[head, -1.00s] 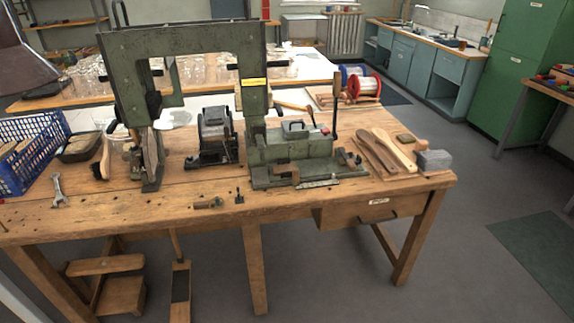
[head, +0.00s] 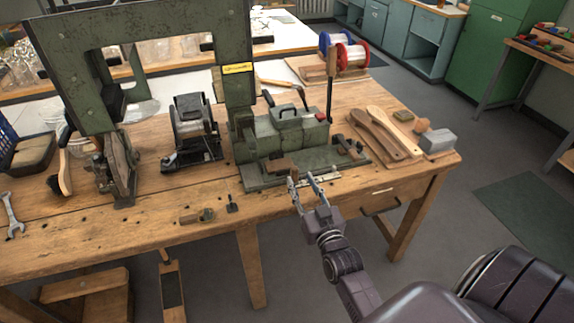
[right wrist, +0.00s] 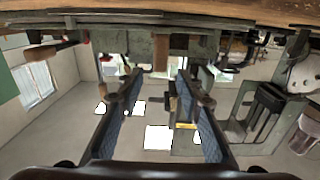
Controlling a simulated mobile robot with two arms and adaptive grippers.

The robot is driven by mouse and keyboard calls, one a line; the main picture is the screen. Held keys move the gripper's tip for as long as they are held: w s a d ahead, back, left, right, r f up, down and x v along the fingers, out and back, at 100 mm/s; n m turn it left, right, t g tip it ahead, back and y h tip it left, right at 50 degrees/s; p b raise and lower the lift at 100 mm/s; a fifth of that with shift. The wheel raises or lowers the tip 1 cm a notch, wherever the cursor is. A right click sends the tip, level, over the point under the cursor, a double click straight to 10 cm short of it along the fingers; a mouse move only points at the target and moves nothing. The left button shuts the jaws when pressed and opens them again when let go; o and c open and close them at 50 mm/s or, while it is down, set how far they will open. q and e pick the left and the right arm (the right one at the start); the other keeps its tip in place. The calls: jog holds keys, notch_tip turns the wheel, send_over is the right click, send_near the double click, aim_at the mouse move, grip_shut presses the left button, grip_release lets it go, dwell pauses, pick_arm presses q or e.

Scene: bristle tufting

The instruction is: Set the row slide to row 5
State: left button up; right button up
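The green tufting machine (head: 282,135) stands on the wooden bench, with a flat base and a pale ruled strip (head: 326,177) along its front edge. A brown block (head: 279,166), perhaps part of the row slide, sits on the base; the set row cannot be read. My right gripper (head: 303,182) is open and empty in front of the base, its fingers pointing towards the block and partly covering the strip's left end. In the right wrist view, which is upside down, the spread fingers (right wrist: 159,78) face the machine's front, with nothing between them. My left gripper is not in view.
A tall green frame (head: 130,32) rises at the left. A small black machine (head: 192,130) stands beside the tufting machine. Wooden brush backs (head: 378,135) and a grey block (head: 437,140) lie at the right. Small parts (head: 197,216) lie near the front edge.

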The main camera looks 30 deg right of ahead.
aim_at(295, 172)
jog(key=x, duration=0.6)
jog(key=shift+w, duration=0.25)
grip_shut()
